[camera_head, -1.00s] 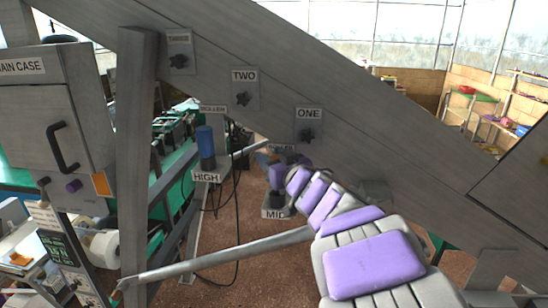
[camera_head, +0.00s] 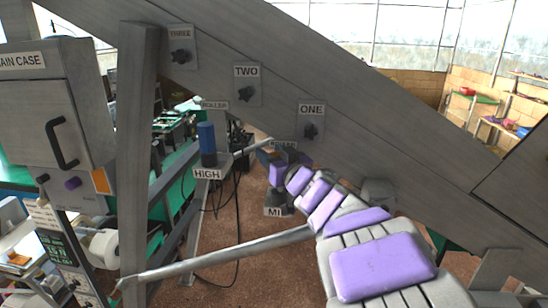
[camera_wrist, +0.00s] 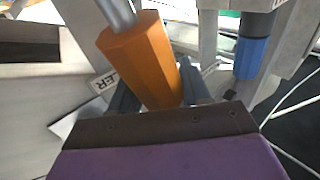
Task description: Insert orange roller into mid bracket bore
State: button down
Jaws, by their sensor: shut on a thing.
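My gripper (camera_head: 280,166) is the purple-and-grey arm end reaching in from the lower right. In the wrist view its dark fingers (camera_wrist: 160,92) are shut around the orange roller (camera_wrist: 142,60), an orange faceted body with a grey metal shaft at its upper end. In the head view the roller is mostly hidden; a sliver of orange (camera_head: 268,154) shows at the fingers, and a grey rod (camera_head: 252,147) sticks out to the left. The mid bracket (camera_head: 277,198) stands below the fingers, with its label partly covered. Its bore is not visible.
A blue roller (camera_head: 207,138) stands upright at the HIGH bracket (camera_head: 207,173), left of my gripper. It also shows in the wrist view (camera_wrist: 251,56). A slanted grey beam (camera_head: 330,110) with knobs runs above. A long grey bar (camera_head: 215,255) crosses below. Black cables hang between.

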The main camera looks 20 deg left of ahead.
jog(key=shift+a+f, duration=0.1)
jog(key=shift+a, duration=0.2)
jog(key=shift+d+m+b, duration=0.3)
jog(key=shift+d+b, duration=0.15)
jog(key=shift+b, duration=0.45)
jog(key=shift+a+t+y+b, duration=0.2)
jog(key=shift+t+y+b, duration=0.1)
jog(key=shift+y+b, duration=0.1)
jog(key=shift+d+m+b, duration=0.2)
jog(key=shift+m+b, duration=0.2)
jog(key=shift+b, duration=0.3)
jog(key=shift+a, duration=0.3)
jog(key=shift+d+t, duration=0.2)
jog(key=shift+t, duration=0.1)
jog(key=shift+w+d+p, duration=0.35)
jog(key=shift+d+p, duration=0.25)
jog(key=shift+d, duration=0.15)
jog(key=shift+s+d, duration=0.15)
